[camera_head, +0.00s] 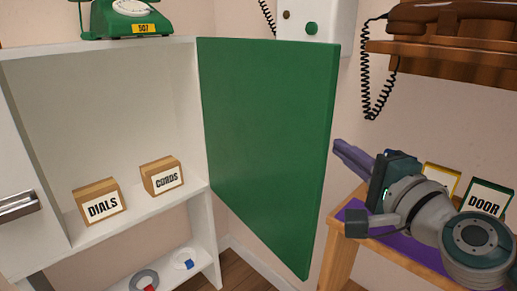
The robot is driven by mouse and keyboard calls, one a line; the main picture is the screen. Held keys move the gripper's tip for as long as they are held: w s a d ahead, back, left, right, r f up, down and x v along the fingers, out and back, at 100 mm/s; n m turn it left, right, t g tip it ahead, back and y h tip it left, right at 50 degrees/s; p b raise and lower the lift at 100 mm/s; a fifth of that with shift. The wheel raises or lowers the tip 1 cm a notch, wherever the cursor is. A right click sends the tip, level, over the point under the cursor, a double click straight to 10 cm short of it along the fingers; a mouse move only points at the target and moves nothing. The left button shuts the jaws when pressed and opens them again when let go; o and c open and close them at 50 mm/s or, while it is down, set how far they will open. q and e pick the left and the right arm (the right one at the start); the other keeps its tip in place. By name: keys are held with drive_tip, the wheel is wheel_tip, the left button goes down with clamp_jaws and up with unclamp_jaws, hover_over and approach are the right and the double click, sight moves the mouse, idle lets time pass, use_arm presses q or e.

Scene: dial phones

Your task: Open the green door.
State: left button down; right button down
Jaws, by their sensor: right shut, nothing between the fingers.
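The green door (268,145) stands swung open on the right side of a white cabinet (122,48). The cabinet's inside shows freely to the left of the door. My right gripper (340,148) is just right of the door's outer edge. Its purple fingers are together, with nothing between them, and point toward the door. They appear apart from it, though the exact gap is hard to tell. My left gripper is not in view.
Boxes marked DIALS (101,206) and CORDS (166,179) sit on the shelf. A green phone (125,18) stands on top. A brown phone (440,22) sits on a wall shelf with its cord hanging. A wooden table (345,240) with a DOOR card (485,201) is below my arm.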

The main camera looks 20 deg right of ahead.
drive_tip(key=shift+s+a, duration=0.2)
drive_tip(key=shift+a, duration=0.35)
drive_tip(key=shift+s+a, duration=0.15)
drive_tip(key=shift+a, duration=0.4)
